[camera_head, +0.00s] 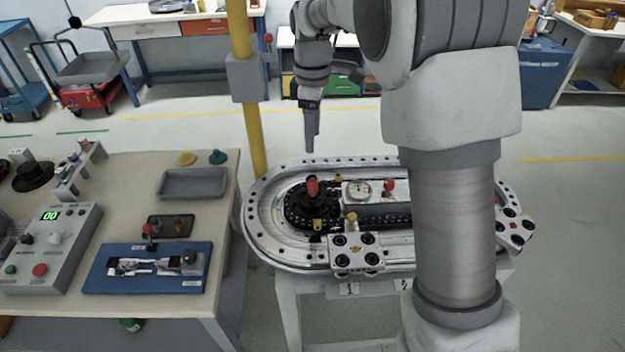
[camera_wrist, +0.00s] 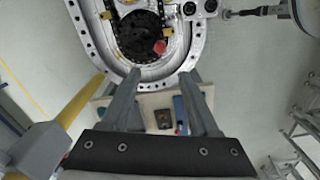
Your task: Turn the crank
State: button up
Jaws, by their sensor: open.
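The crank (camera_head: 312,187) has a red handle and stands on a black round wheel at the left end of the oval ring track (camera_head: 262,233). In the wrist view its red knob (camera_wrist: 159,47) shows on the dark wheel, beyond my fingertips. My gripper (camera_head: 311,148) points down above the far side of the track, above and apart from the crank. In the wrist view my gripper (camera_wrist: 157,82) has its two fingers spread, with nothing held between them. My arm column hides part of the track's right side.
A yellow post (camera_head: 255,130) with a grey box rises close behind the track's left end. A workbench (camera_head: 215,262) with a control box (camera_head: 50,250), a grey tray (camera_head: 193,184) and a blue fixture stands at the left. Another red knob (camera_head: 388,186) and a gauge (camera_head: 358,190) sit right of the crank.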

aim_at(313, 179)
notch_tip(313, 179, down, 16)
jog(key=shift+r+p, duration=0.1)
jog(key=shift+p, duration=0.6)
grip_shut()
jog(key=shift+r, duration=0.1)
dwell(0.9)
